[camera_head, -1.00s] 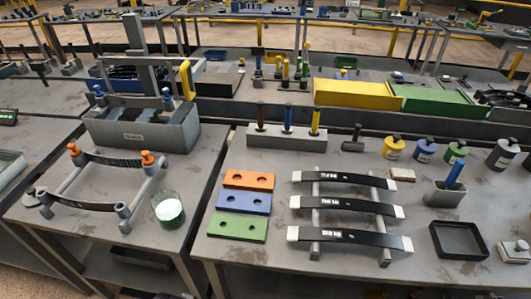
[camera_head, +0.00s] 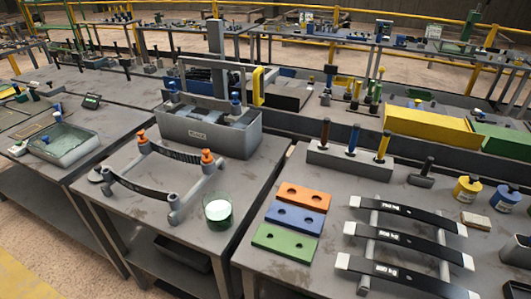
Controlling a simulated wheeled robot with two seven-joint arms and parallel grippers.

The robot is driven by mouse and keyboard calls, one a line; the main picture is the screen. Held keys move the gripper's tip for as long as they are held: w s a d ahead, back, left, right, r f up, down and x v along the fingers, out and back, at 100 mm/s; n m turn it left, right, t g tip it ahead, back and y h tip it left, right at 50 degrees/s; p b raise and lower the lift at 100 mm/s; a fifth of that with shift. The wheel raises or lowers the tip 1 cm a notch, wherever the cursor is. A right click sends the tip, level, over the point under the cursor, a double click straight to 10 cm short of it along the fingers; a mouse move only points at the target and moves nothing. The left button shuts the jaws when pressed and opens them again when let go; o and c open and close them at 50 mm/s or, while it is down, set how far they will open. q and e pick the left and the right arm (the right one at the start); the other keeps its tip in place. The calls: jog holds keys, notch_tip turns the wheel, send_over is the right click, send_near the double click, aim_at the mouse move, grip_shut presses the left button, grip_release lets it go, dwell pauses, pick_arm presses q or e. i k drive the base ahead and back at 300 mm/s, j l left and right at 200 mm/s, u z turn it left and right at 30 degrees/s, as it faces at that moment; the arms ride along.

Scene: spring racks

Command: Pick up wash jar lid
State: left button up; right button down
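Neither of my grippers shows in the head view.
A grey tank (camera_head: 205,134) stands behind the rack. Orange, blue and green plates (camera_head: 290,218) and a rack of black springs (camera_head: 405,245) are on the right bench. A clear tray (camera_head: 62,143) is on the far-left bench. Gaps separate the benches.

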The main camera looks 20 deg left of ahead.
aim_at(95, 175)
jog(key=u, duration=1.7)
jog(key=i+j+z, duration=0.1)
jog(key=z, duration=0.3)
jog(key=i+j+z, duration=0.1)
jog(key=z, duration=0.3)
jog(key=j+z, duration=0.2)
jog(key=z, duration=0.2)
jog(key=i, duration=0.05)
